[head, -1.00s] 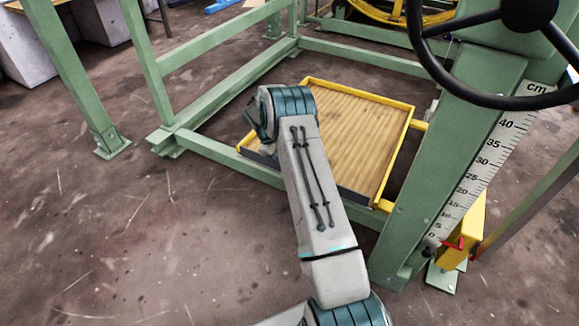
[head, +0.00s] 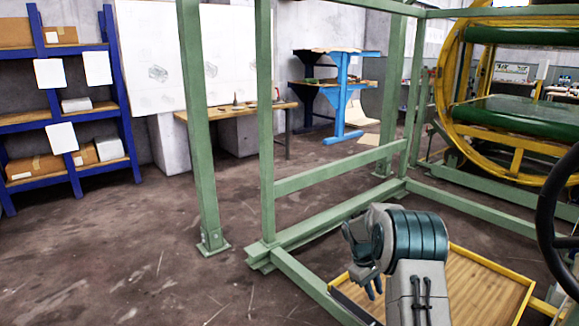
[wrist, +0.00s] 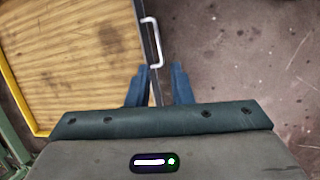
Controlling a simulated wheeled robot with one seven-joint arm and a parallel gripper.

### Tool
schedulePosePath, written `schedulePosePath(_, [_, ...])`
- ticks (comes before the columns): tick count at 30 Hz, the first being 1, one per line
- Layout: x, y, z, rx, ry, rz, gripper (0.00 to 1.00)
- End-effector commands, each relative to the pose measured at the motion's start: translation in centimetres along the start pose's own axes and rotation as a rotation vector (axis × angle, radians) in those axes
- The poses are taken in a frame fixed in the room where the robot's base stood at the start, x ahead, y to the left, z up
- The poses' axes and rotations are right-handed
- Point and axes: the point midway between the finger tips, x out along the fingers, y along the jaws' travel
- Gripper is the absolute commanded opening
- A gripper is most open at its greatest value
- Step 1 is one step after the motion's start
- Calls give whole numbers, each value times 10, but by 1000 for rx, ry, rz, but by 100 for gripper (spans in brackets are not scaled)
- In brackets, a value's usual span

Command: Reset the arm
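My gripper (head: 374,286) shows at the lower right of the head view, fingers pointing down, beside the near left edge of a wooden-floored tray (head: 480,285) with yellow rims. My arm bends at the teal joint just above it. Part of the tray is hidden behind my arm in the head view.
A green frame (head: 265,130) with posts and low rails stands around the tray. A black handwheel (head: 550,215) is at the right edge. A yellow ring machine (head: 450,90) stands behind. A blue shelf (head: 125,110) is at the far left. The floor at left is clear.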

Motion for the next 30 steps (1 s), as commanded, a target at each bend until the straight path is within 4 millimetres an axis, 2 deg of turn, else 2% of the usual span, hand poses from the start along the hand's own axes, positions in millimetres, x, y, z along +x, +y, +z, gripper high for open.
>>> schedulePosePath(1, [-35,-1,15,19,19,2,20])
schedulePosePath(3, [-67,-8,31,50,44,-1,20])
schedulePosePath(9, [-150,-29,82,139,114,-14,20])
schedulePosePath(15, [-220,-58,139,229,187,-37,20])
schedulePosePath(24, [-296,-109,227,370,298,-92,20])
schedulePosePath(30, [-328,-146,283,462,373,-141,20])
